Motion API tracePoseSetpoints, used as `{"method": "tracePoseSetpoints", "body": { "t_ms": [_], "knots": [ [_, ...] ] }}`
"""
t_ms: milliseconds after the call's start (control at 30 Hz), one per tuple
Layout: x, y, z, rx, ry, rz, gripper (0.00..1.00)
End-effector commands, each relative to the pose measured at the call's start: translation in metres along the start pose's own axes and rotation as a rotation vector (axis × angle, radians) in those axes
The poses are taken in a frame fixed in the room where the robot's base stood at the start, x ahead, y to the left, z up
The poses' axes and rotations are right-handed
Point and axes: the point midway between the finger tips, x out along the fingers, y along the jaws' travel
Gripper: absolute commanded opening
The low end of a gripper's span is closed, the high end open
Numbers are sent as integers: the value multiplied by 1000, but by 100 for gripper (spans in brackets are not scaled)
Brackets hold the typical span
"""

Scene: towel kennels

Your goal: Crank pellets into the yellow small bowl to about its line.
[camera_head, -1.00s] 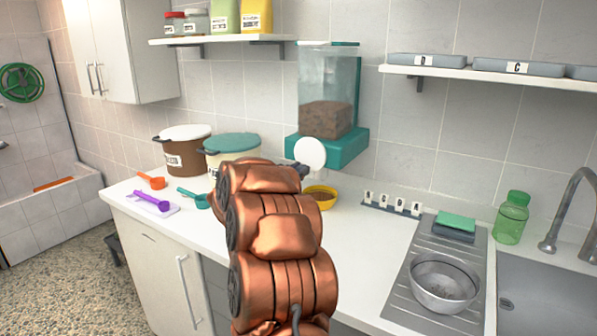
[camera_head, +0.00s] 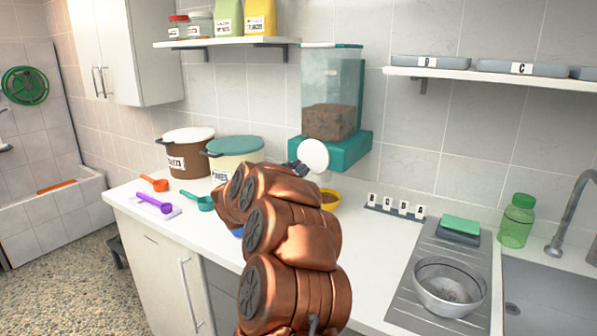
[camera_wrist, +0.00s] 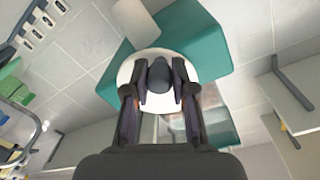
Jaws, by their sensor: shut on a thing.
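The pellet dispenser has a clear hopper (camera_head: 328,85) with brown pellets low in it, a teal base (camera_head: 348,152) and a white crank disc (camera_head: 314,157). My gripper (camera_head: 297,168) is at the disc's left edge. In the wrist view my gripper (camera_wrist: 160,85) is shut on the dark crank knob (camera_wrist: 160,76) in front of the white disc (camera_wrist: 205,62). The yellow small bowl (camera_head: 335,206) stands on the counter below the dispenser, partly hidden by my arm. Brown shows inside it, but its line and exact fill level cannot be made out.
A brown tub (camera_head: 188,155) and a cream tub with teal lid (camera_head: 233,150) stand left of the dispenser. Orange (camera_head: 155,183), purple (camera_head: 153,203) and teal (camera_head: 199,201) scoops lie in front. A blue thing (camera_head: 237,232) is mostly hidden. A metal bowl (camera_head: 448,285) stands right.

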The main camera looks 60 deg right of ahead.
Motion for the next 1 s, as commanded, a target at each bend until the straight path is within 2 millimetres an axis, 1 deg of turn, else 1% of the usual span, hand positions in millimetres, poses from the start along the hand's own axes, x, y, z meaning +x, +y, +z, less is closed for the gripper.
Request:
{"method": "tracePoseSetpoints", "body": {
  "t_ms": [33,200,267,533,633,767,867,1000],
  "knots": [
    [0,0,0,-1,0,-1,28],
    [0,0,0,-1,0,0,46],
    [0,0,0,-1,0,0,50],
    [0,0,0,-1,0,0,50],
    [-4,0,0,-1,0,0,50],
    [-19,-1,-1,1,0,-2,50],
    [-37,-2,0,1,-3,-4,50],
    [-65,-2,0,-2,-4,-6,50]
  ]
}}
